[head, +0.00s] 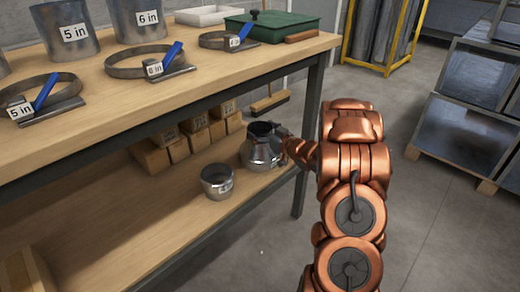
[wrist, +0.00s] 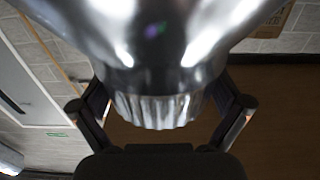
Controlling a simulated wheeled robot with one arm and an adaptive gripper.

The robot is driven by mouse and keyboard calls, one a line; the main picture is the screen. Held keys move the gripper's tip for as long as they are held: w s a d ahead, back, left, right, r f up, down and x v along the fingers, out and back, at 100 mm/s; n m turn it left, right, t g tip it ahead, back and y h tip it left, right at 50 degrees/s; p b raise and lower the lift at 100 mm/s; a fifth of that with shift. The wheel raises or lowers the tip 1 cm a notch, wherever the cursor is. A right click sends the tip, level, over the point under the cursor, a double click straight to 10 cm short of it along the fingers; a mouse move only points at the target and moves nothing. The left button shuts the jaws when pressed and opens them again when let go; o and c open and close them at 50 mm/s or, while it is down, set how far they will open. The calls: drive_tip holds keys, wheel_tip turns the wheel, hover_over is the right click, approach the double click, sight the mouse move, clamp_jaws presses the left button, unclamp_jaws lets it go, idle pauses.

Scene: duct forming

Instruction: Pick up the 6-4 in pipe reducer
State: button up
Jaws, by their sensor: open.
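A shiny metal reducer (head: 259,153), wide at the bottom and narrower at the top, stands on the lower shelf near the right end of the bench. Its label is not readable. It also fills the top of the wrist view (wrist: 155,50), with its crimped narrow end between the fingers. My gripper (wrist: 161,106) is open, with one finger on each side of the crimped end and a gap on both sides. In the head view my gripper (head: 284,150) is at the reducer's right side, partly hidden by my arm.
A short metal collar (head: 217,181) stands left of the reducer. Several cardboard boxes (head: 180,149) line the shelf behind. The worktop (head: 215,75) above carries clamps and ducts. A bench leg (head: 307,160) stands close to my arm. Floor at right is open before the metal crates (head: 465,130).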

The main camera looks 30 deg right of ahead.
drive_tip(key=shift+w, duration=0.1)
drive_tip(key=c, duration=1.7)
